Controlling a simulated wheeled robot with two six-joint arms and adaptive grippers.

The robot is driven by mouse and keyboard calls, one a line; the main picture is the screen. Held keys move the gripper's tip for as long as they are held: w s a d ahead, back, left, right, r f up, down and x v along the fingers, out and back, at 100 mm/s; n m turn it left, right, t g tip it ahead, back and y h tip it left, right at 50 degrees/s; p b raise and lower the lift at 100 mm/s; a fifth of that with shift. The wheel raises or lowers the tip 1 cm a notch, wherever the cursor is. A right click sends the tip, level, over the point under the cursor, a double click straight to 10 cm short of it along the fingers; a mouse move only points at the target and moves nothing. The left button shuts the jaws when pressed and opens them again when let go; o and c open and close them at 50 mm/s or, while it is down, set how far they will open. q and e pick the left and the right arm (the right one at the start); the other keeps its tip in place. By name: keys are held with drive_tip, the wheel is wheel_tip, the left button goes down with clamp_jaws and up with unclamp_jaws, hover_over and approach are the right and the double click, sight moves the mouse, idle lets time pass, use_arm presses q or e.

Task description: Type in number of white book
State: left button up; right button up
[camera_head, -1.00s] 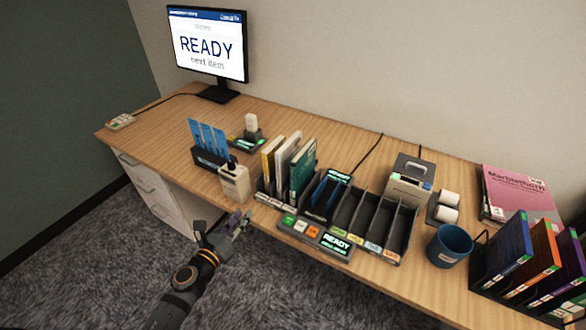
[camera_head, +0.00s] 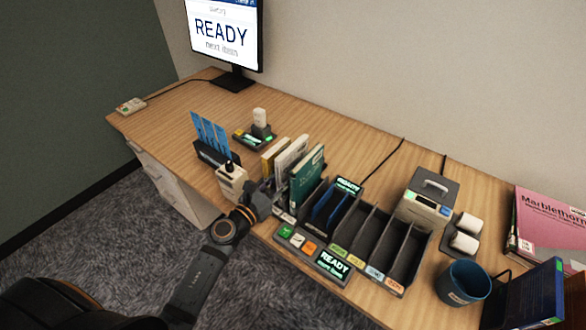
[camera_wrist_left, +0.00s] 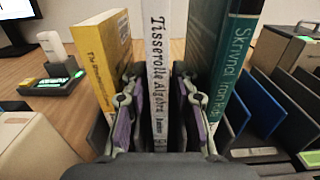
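The white book (camera_wrist_left: 160,75), with "Tisserolle Algebra" on its spine, stands upright between a yellow book (camera_wrist_left: 108,60) and a green book (camera_wrist_left: 228,70). In the head view the white book (camera_head: 291,155) stands in the same row in the rack. My left gripper (camera_head: 266,192) reaches the front of this row. In the left wrist view its two fingers (camera_wrist_left: 158,112) are apart, one on each side of the white book's spine, with a visible gap at the left finger. A button panel (camera_head: 313,252) with a small "READY" display is at the desk's front edge. My right gripper is not in view.
The monitor (camera_head: 224,32) reads "READY next item". A small keypad-like box (camera_head: 131,106) lies at the desk's far left. Empty slots (camera_head: 375,235) and a blue cup (camera_head: 463,283) are to the right.

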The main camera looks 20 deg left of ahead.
sight(292, 167)
use_arm(q)
drive_tip(key=x, duration=0.2)
drive_tip(key=p+x, duration=0.1)
drive_tip(key=x, duration=0.1)
drive_tip(key=shift+w+r, duration=0.25)
drive_tip(key=shift+w, duration=0.05)
drive_tip(key=shift+w+d+f, duration=0.15)
drive_tip(key=shift+w+d, duration=0.05)
drive_tip(key=shift+w, duration=0.2)
drive_tip(key=shift+s, duration=0.1)
drive_tip(key=shift+c, duration=0.6)
clamp_jaws()
